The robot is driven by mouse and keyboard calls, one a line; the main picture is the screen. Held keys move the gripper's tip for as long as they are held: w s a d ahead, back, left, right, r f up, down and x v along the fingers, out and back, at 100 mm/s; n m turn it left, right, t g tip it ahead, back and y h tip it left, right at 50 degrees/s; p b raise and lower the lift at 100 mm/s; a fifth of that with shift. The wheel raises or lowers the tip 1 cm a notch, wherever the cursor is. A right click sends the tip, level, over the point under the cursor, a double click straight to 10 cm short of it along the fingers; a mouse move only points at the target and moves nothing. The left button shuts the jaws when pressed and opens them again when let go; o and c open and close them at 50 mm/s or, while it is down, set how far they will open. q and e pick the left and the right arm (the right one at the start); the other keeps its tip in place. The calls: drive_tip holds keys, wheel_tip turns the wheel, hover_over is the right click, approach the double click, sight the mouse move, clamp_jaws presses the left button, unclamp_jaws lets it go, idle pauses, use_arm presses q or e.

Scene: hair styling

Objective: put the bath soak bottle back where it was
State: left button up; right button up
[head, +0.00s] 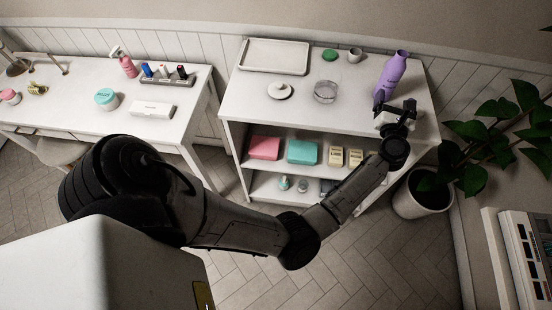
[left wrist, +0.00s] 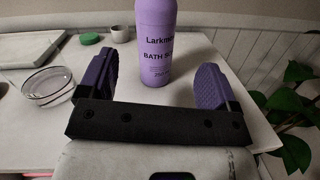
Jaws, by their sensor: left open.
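The purple bath soak bottle (head: 393,72) stands upright at the right end of the white shelf top. In the left wrist view the bottle (left wrist: 156,38) is ahead of my left gripper, roughly centred between its fingers, with part of its label readable. My left gripper (head: 383,102) is open, and its two purple finger pads (left wrist: 155,82) are spread apart with nothing held. The bottle appears to be just beyond the fingertips. My right gripper is not in either view.
The white shelf unit (head: 270,104) also carries a tray (head: 274,56), a glass dish (head: 325,92), a small white dish (head: 280,91), a green item (head: 330,55) and a cup (head: 355,55). A potted plant (head: 480,150) stands close on the right. A desk (head: 60,112) is at the left.

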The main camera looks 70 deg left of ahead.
use_arm(q)
drive_tip(key=s+d+f+n+t+h, duration=0.1)
drive_tip(key=s+d+f+n+h, duration=0.4)
drive_tip(key=n, duration=0.6)
drive_tip(key=s+d+f+n+t+h, duration=0.1)
drive_tip(key=s+d+f+n+h, duration=0.3)
drive_tip(key=s+n+h, duration=0.6)
drive_tip(key=s+d+f+n+t+h, duration=0.1)
drive_tip(key=s+d+f+n+h, duration=0.4)
drive_tip(key=n, duration=0.8)
drive_tip(key=s+f+m+g+y, duration=0.2)
drive_tip(key=s+m+g, duration=0.2)
drive_tip(key=s, duration=0.7)
drive_tip(key=s+f+m+g+y, duration=0.2)
drive_tip(key=s+m+g, duration=0.3)
drive_tip(key=s, duration=0.7)
drive_tip(key=shift+d+f+g, duration=0.15)
drive_tip(key=shift+d+g, duration=0.15)
drive_tip(key=shift+g, duration=0.4)
